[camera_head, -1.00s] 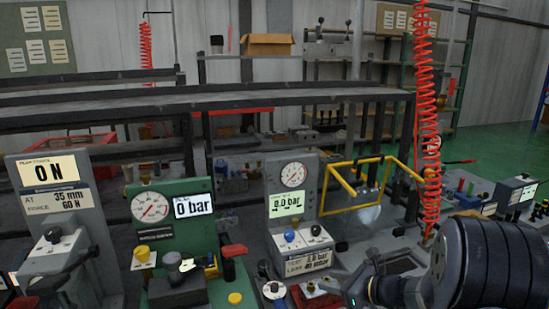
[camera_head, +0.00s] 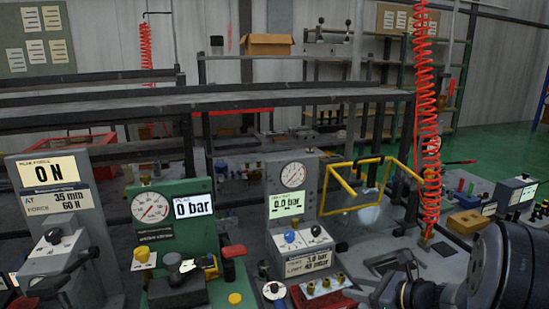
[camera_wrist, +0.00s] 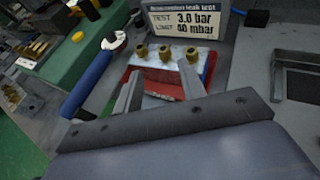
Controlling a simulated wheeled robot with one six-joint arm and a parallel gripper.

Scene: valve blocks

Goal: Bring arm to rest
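My gripper (camera_wrist: 160,88) is open in the wrist view, its two grey fingers apart with nothing held between them. Beyond the fingertips is a red valve block (camera_wrist: 168,84) with a pale top and three brass fittings. The same red block (camera_head: 325,298) shows at the bottom of the head view, in front of the leak test station (camera_head: 292,190). My dark arm (camera_head: 505,265) comes in at the lower right of the head view, with the wrist to the right of the red block. The fingers are hard to make out there.
A green pressure station (camera_head: 160,215) reading 0 bar and a grey force station (camera_head: 55,215) reading 0 N stand to the left. A yellow tubular frame (camera_head: 350,188) stands beside the leak test station. A red coiled hose (camera_head: 428,120) hangs at the right.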

